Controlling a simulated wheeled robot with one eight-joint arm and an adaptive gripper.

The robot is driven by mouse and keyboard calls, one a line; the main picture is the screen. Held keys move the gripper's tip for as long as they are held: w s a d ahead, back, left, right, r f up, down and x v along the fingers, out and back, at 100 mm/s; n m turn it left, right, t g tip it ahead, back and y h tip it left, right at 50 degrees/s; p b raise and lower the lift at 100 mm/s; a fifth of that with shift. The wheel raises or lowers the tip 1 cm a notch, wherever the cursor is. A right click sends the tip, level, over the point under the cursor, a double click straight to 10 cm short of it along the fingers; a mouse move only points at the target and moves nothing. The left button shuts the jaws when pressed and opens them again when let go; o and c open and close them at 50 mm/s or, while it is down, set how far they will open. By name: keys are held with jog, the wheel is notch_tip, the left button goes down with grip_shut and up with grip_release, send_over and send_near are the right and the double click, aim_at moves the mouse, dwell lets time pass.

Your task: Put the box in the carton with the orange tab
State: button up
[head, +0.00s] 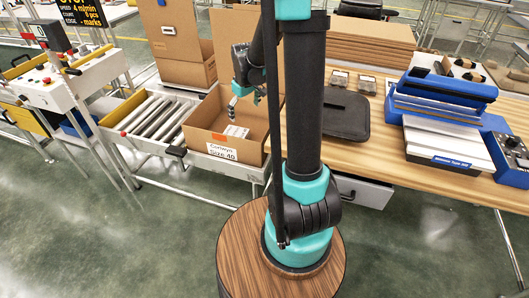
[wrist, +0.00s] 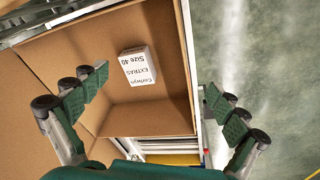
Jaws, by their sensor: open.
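The small white box (wrist: 138,66) with printed lettering lies inside the open brown carton (wrist: 180,52). In the head view, the box (head: 236,131) shows within the carton (head: 253,150) on the conveyor's end. The carton has a white label and a small orange mark above it on its front wall. My gripper (head: 244,97) is above the carton's opening. In the wrist view, my gripper (wrist: 155,95) has its fingers spread wide, with the box between and beyond them, touching neither finger. The gripper is empty.
A roller conveyor (head: 152,117) runs left of the carton. Another open carton (head: 183,50) stands behind. A wooden bench (head: 385,150) at right bears a black pad (head: 335,112), flat cardboard (head: 370,42) and a blue machine (head: 440,97). A control stand (head: 60,82) is at left.

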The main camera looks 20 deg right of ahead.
jog(key=s+f+m+t, duration=0.1)
jog(key=s+m, duration=0.4)
jog(key=s, duration=1.8)
jog(key=shift+s+d+m+t, duration=0.3)
jog(key=shift+d+t, duration=0.15)
jog(key=shift+t, duration=0.15)
jog(key=shift+w, duration=0.1)
